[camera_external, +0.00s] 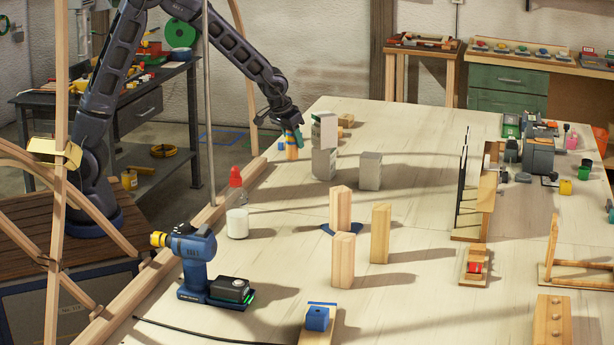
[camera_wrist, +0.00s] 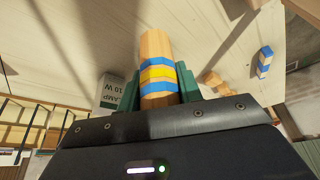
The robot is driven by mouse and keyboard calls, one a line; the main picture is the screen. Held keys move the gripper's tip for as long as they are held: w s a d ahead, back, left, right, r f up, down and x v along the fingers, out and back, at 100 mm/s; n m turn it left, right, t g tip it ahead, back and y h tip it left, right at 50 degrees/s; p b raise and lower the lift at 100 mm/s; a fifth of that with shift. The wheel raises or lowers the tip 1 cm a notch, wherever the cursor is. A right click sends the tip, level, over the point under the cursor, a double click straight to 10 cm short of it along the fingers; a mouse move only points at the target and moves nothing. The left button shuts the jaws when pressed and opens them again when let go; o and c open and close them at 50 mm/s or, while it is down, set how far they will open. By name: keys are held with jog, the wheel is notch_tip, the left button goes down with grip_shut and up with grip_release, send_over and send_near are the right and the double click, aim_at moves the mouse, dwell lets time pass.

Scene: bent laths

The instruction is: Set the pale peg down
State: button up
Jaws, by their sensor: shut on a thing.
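The pale peg (camera_wrist: 155,45) is a light wooden rod with blue and yellow bands. In the wrist view it sits between the two green fingers of my gripper (camera_wrist: 158,92), which is shut on it. In the external view my gripper (camera_external: 291,137) holds the peg (camera_external: 292,152) at the far left part of the table, just left of the stacked grey blocks. The peg looks upright or nearly so there. Whether its lower end touches the table cannot be told.
A small blue-banded piece (camera_wrist: 265,62) lies nearby. A red-capped bottle (camera_external: 236,184), white cup (camera_external: 237,223) and wooden blocks (camera_external: 380,233) stand nearer. Bare table (camera_external: 420,130) lies beyond.

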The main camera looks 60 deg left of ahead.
aim_at(287, 145)
jog(key=shift+f, duration=3.95)
jog(key=shift+f, duration=0.15)
jog(key=o, duration=1)
jog(key=v, duration=1.2)
jog(key=shift+r, duration=0.25)
jog(key=s+a+r, duration=0.3)
jog(key=s+r, duration=0.2)
jog(key=s, duration=0.7)
jog(key=s+a+r+m, duration=0.1)
jog(key=s+a+r, duration=0.2)
jog(key=s, duration=0.9)
jog(key=s+a+r+m, duration=0.1)
jog(key=s+a+r, duration=0.2)
jog(key=s+r, duration=0.5)
jog(key=shift+s+r+h, duration=0.1)
jog(key=shift+s+h, duration=0.3)
jog(key=shift+s, duration=1.85)
